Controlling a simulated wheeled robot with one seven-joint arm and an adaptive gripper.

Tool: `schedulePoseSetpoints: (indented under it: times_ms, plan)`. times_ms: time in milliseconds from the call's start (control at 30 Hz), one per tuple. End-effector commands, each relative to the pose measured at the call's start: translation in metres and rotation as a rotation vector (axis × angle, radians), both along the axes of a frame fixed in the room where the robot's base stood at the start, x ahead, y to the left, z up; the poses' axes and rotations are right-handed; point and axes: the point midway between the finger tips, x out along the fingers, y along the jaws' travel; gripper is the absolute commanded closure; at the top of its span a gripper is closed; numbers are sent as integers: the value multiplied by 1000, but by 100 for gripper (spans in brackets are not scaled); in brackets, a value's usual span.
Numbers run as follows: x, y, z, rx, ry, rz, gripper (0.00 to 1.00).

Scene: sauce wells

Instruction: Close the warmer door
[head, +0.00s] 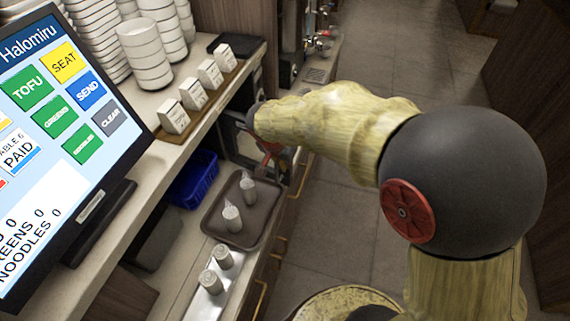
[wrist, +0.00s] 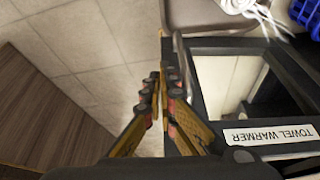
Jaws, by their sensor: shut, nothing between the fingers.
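The towel warmer (wrist: 268,134) shows in the wrist view as a black frame with a white "TOWEL WARMER" label and a pale inside seen through its window area. A grey bar-like handle (wrist: 184,62) runs along the frame's left edge. My gripper (wrist: 160,92) is shut and empty, with its fingertips beside that edge; I cannot tell if they touch it. In the head view the warmer (head: 238,142) sits under the counter shelf, mostly hidden by my arm. My gripper (head: 271,150) is in front of it, partly hidden. How far the door stands open is unclear.
A brown tray (head: 212,217) with two white bottles and a blue basket (head: 193,180) lie near the warmer. Small white boxes (head: 193,94) and stacked bowls (head: 146,53) stand above. An order screen (head: 60,130) is at left. The floor aisle (head: 345,215) is free.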

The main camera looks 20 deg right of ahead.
Motion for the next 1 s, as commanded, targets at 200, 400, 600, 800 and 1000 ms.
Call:
schedulePoseSetpoints:
  times_ms: [200, 400, 600, 800, 1000]
  plan:
    - [16, -22, 2, 0, 1, 88, 100]
    - [43, -48, 3, 1, 1, 229, 100]
    - [76, -70, 3, 1, -1, 380, 100]
    - [107, -86, 2, 2, -2, 511, 100]
    - [138, -96, 1, 1, -1, 521, 100]
